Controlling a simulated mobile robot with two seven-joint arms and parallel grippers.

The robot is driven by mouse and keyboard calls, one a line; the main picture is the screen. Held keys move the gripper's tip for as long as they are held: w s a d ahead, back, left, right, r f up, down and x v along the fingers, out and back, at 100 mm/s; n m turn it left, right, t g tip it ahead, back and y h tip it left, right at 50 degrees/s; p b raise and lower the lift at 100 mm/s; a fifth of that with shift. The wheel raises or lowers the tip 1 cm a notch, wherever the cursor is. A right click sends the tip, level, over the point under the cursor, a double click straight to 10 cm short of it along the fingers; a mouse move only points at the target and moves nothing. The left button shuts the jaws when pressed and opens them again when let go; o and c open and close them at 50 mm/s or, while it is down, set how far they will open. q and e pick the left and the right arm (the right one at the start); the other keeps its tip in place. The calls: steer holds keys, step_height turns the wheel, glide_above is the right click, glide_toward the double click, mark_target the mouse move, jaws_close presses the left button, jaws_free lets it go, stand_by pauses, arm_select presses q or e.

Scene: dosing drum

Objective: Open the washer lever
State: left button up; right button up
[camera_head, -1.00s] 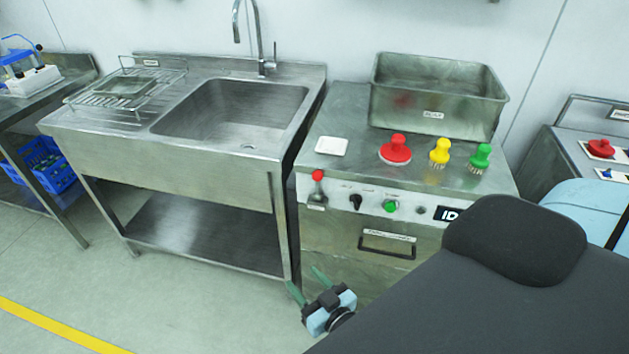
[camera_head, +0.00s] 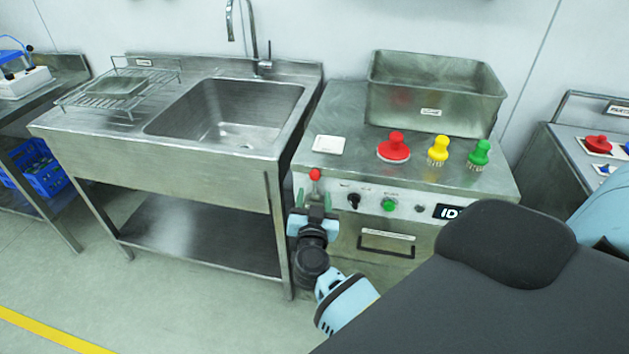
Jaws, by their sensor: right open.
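The washer lever with a red ball knob (camera_head: 315,174) stands at the left end of the washer's front panel (camera_head: 372,203). The knob points up. My right gripper (camera_head: 314,198) is in front of the panel, just below the knob. Its two green fingers are spread, one on each side of the lever's line. The gripper hides the lever's lower part and its base, and I cannot tell whether the fingers touch it. My left gripper is not in view.
The panel also carries a black knob (camera_head: 353,201) and a green button (camera_head: 388,205). A drawer handle (camera_head: 387,245) is below. Red, yellow and green brushes (camera_head: 438,152) and a metal bin (camera_head: 437,95) stand on top. A steel sink (camera_head: 232,112) is at left.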

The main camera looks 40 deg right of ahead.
mark_target(315, 179)
steer(key=b+x, duration=0.1)
steer(key=x, duration=0.6)
jaws_close()
stand_by(0.3)
